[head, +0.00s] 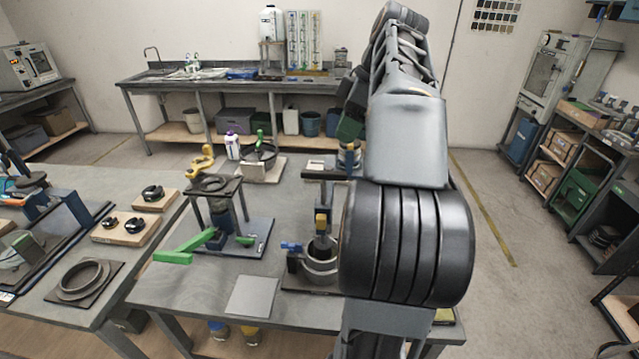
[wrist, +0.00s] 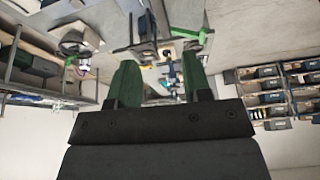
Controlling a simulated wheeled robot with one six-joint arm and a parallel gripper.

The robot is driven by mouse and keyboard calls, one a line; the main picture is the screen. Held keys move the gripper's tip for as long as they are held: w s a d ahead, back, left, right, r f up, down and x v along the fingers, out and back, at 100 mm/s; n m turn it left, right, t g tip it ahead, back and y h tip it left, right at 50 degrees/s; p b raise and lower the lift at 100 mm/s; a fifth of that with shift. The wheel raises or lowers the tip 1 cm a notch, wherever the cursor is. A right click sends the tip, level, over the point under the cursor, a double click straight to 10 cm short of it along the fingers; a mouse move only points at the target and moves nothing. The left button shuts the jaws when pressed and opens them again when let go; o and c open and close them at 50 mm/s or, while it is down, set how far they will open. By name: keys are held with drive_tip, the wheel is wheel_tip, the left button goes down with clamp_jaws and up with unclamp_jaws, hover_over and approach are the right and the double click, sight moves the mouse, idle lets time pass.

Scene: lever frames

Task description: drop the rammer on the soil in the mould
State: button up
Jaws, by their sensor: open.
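The mould (head: 320,268) is a grey metal cylinder on a dark base plate near the front of the middle table in the head view. The rammer (head: 322,244), a dark cylinder with a yellow-brown top, stands upright at the mould's mouth. The soil inside is hidden. My gripper shows in the wrist view (wrist: 161,75) with two dark green fingers spread wide and nothing between them. In the head view my arm hides most of it; only a dark green part shows beside the arm, up and behind the mould.
A blue-handled part (head: 291,246) sits just left of the mould. A press-like stand with a green lever (head: 185,246) is farther left. A grey plate (head: 252,296) lies flat at the table's front. A white bottle (head: 232,146) stands at the back.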

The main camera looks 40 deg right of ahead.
sight(324, 172)
drive_tip(key=shift+w+a+f+n, duration=0.1)
drive_tip(key=shift+a+f+n, duration=0.15)
drive_tip(key=shift+f, duration=0.35)
drive_tip(key=x, duration=1.2)
drive_tip(key=shift+f+b, duration=0.25)
drive_tip(key=shift+b, duration=0.1)
drive_tip(key=shift+c, duration=0.2)
clamp_jaws()
